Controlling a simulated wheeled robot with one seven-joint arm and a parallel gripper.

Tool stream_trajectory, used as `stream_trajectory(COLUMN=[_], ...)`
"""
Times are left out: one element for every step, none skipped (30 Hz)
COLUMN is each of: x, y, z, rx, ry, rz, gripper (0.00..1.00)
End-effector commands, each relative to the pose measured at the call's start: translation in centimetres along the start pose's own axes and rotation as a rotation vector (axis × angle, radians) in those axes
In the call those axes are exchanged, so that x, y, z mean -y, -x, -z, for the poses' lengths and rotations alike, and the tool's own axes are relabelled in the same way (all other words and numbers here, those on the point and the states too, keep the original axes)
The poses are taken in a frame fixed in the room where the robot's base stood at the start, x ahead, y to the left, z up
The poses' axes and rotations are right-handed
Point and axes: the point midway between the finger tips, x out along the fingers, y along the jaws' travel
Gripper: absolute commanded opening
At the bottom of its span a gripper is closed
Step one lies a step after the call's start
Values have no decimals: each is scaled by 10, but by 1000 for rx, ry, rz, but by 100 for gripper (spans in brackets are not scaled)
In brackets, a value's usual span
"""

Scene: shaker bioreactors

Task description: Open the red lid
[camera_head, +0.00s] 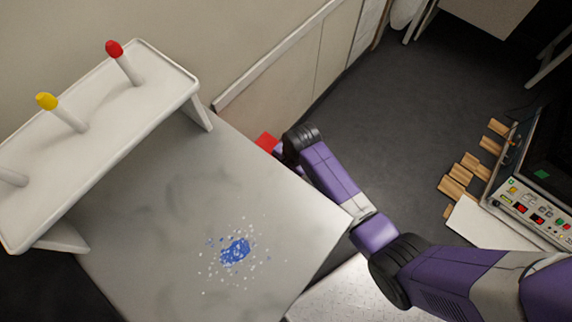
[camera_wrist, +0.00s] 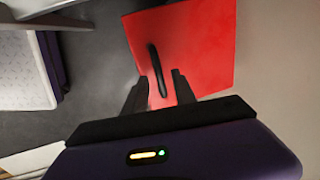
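The red lid (camera_wrist: 205,50) is a flat red panel filling the upper middle of the wrist view, with a curved black handle (camera_wrist: 155,65) on it. It looks shut, though its edges and hinge are not clear. My gripper (camera_wrist: 160,88) is open, its two dark fingers apart on either side of the handle's near end in the picture. I cannot tell whether they touch it. In the head view only a small red patch of the lid (camera_head: 266,141) shows past the table edge, beside my wrist; my fingers are mostly hidden there.
A grey table (camera_head: 170,200) with spilled blue and white bits (camera_head: 235,251) lies left of my arm. A white raised shelf (camera_head: 100,105) on it holds red-capped and yellow-capped tubes. A wall runs behind the lid. A control panel (camera_head: 530,212) and wooden blocks (camera_head: 465,170) are at right; dark floor lies between.

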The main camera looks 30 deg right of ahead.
Motion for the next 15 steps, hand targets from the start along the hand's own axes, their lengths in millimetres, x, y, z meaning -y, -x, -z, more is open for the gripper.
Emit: stream_trajectory(x=[0, 0, 0, 0, 0, 0, 0, 0, 0, 0, 0, 0, 0, 0, 0], y=[0, 0, 0, 0, 0, 0, 0, 0, 0, 0, 0, 0, 0, 0, 0], z=[0, 0, 0, 0, 0, 0, 0, 0, 0, 0, 0, 0, 0, 0, 0], rx=[0, 0, 0, 0, 0, 0, 0, 0, 0, 0, 0, 0, 0, 0, 0], ry=[0, 0, 0, 0, 0, 0, 0, 0, 0, 0, 0, 0, 0, 0, 0], rz=[0, 0, 0, 0, 0, 0, 0, 0, 0, 0, 0, 0, 0, 0, 0], gripper=[33, 31, 23, 17, 11, 3, 0, 0, 0, 0, 0, 0, 0, 0, 0])
